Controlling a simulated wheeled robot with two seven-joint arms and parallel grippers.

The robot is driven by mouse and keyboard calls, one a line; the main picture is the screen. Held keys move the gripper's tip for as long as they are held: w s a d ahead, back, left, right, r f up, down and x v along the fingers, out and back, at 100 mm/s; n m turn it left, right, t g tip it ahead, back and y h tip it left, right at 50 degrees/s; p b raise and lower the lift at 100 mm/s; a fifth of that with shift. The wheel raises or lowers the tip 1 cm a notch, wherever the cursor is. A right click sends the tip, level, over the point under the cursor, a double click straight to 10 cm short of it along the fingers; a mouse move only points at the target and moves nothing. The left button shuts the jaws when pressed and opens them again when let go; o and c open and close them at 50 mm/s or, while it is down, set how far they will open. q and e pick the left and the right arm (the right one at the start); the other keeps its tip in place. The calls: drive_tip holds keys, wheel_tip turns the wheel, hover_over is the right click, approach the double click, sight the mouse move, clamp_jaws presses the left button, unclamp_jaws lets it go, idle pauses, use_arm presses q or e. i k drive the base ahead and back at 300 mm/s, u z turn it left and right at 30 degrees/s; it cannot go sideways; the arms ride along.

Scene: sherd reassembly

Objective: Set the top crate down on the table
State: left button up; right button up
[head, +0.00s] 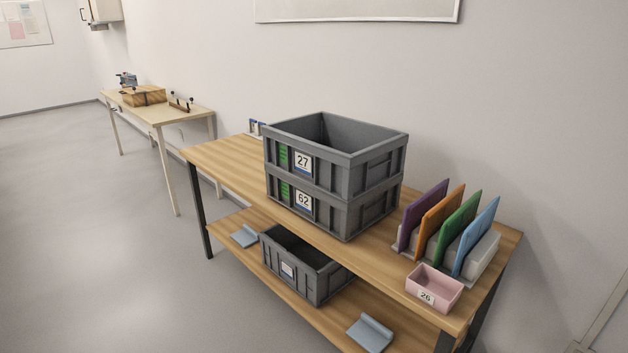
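The top crate (375,174) is a grey open plastic crate with a label reading 27. It sits squarely stacked on a matching grey crate (366,216) labelled 62. Neither of my grippers is in the head view.
Right of the stack stand a rack of coloured panels (431,218) and a pink box (434,288) labelled 26. The tabletop left of the stack is mostly clear. A grey crate (322,284) sits on the lower shelf (285,287). A wall stands behind.

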sight(242, 160)
drive_tip(key=u, duration=0.3)
drive_tip(key=k, duration=0.75)
drive_tip(key=u, duration=2.2)
drive_tip(key=i, duration=0.2)
drive_tip(key=z, duration=1.1)
drive_tip(key=i, duration=2.2)
drive_tip(key=z, duration=1.5)
drive_tip(key=i, duration=1.15)
drive_tip(key=z, duration=1.65)
drive_tip(key=k, duration=0.2)
drive_tip(key=u, duration=0.1)
drive_tip(key=i, duration=0.15)
drive_tip(key=u, duration=0.05)
